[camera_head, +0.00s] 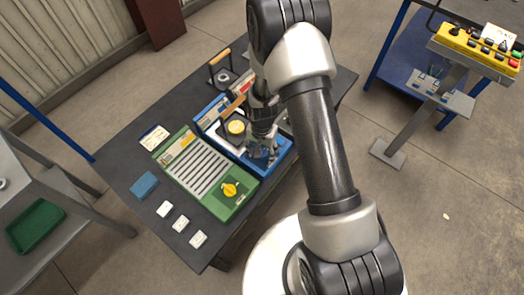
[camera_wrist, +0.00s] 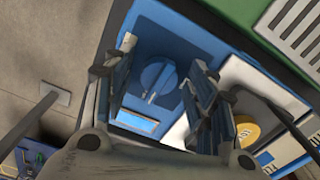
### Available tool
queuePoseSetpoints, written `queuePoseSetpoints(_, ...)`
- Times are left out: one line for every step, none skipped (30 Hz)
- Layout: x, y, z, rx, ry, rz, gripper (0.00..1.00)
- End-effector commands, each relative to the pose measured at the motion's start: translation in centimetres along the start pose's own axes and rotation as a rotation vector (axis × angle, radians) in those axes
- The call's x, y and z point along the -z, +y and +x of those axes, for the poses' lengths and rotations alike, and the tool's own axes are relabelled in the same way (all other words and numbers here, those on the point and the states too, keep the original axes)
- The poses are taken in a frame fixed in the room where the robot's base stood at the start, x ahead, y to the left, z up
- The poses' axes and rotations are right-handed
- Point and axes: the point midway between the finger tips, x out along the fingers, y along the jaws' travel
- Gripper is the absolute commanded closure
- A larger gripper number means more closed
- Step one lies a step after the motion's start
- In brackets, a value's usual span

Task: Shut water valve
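A blue panel (camera_wrist: 185,38) bears a round blue knob (camera_wrist: 157,77) with a raised grip bar and pale marks on its lower side; it appears to be the water valve. In the wrist view the knob lies between the two fingers of my gripper (camera_wrist: 160,80), which are spread apart with a gap on each side. I cannot tell how far above the knob the fingertips are. In the head view my gripper (camera_head: 261,150) is over the blue unit (camera_head: 270,169) and hides the knob.
Left of the blue unit is a green unit (camera_head: 172,157) with slots and a yellow knob (camera_head: 230,189). A yellow round part (camera_head: 236,127) sits close behind my gripper. White blocks (camera_head: 198,239) and a blue block (camera_head: 144,185) lie on the dark table (camera_head: 120,165). A yellow control box (camera_head: 478,50) stands right.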

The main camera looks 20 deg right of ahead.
Motion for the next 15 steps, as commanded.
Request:
queuePoseSetpoints(0.0,0.0,-0.01,0.0,0.0,0.0,0.53)
queuePoseSetpoints(0.0,0.0,-0.01,0.0,0.0,0.0,0.54)
queuePoseSetpoints(0.0,0.0,-0.01,0.0,0.0,0.0,0.57)
queuePoseSetpoints(-0.01,0.0,-0.01,0.0,0.0,0.0,0.59)
queuePoseSetpoints(-0.01,0.0,-0.02,0.0,0.0,0.0,0.61)
queuePoseSetpoints(-0.01,0.0,-0.02,0.0,0.0,0.0,0.64)
queuePoseSetpoints(-0.01,0.0,-0.02,0.0,0.0,0.0,0.66)
queuePoseSetpoints(-0.01,0.01,-0.02,0.0,0.0,0.0,0.68)
queuePoseSetpoints(-0.01,0.01,-0.02,0.0,0.0,0.0,0.71)
queuePoseSetpoints(-0.01,0.01,-0.02,0.0,0.0,0.0,0.72)
queuePoseSetpoints(-0.01,0.01,-0.02,0.0,0.0,0.0,0.74)
queuePoseSetpoints(-0.01,0.01,-0.02,0.0,0.0,0.0,0.77)
queuePoseSetpoints(-0.01,0.01,-0.02,0.0,0.0,0.0,0.79)
queuePoseSetpoints(-0.01,0.01,-0.02,0.0,0.0,0.0,0.81)
queuePoseSetpoints(-0.01,0.01,-0.02,0.0,0.0,0.0,0.84)
